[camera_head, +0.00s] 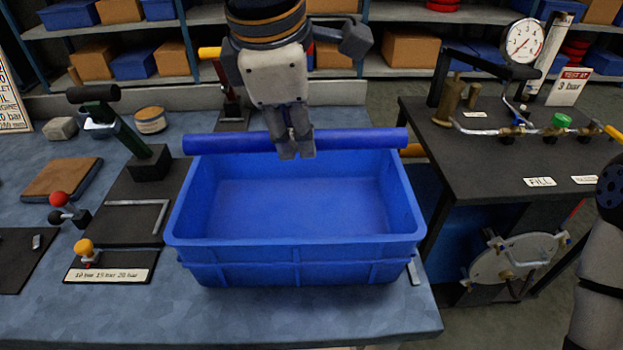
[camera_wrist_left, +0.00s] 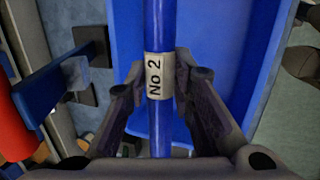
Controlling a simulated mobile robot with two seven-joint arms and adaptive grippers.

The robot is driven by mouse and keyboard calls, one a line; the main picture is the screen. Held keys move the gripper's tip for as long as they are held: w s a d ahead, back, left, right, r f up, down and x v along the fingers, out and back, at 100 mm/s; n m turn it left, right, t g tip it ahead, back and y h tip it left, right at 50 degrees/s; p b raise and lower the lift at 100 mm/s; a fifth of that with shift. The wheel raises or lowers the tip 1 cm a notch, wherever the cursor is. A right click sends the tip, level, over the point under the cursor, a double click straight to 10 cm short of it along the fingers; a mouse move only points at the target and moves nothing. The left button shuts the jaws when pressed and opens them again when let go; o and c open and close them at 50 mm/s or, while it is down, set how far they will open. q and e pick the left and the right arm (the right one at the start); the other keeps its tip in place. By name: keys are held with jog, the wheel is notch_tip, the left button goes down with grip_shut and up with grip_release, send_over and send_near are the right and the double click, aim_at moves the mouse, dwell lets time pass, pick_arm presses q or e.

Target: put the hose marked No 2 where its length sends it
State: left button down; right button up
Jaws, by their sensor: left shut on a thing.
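The blue hose (camera_head: 350,140) lies level, left to right, across the far side of an empty blue crate (camera_head: 300,262). Its white label reading "No 2" (camera_wrist_left: 154,76) faces the left wrist camera. The hose's ends reach about as wide as the crate. I cannot tell whether it touches the back rim. The crate also shows beneath the hose in the left wrist view (camera_wrist_left: 205,50). My right gripper is out of the picture; only part of that arm shows at the right edge.
At right, a dark test bench (camera_head: 500,155) carries a gauge (camera_head: 523,40) and valves. A gap separates the benches.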

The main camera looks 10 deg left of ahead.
pick_arm(q)
jog(key=f, duration=0.3)
jog(key=s+f, duration=0.1)
jog(key=f, duration=0.5)
jog(key=shift+s+f, duration=0.15)
jog(key=shift+f, duration=0.15)
jog(key=shift+f, duration=0.55)
jog(key=c, duration=1.4)
grip_release()
jog(key=v, duration=1.3)
jog(key=shift+w, duration=0.2)
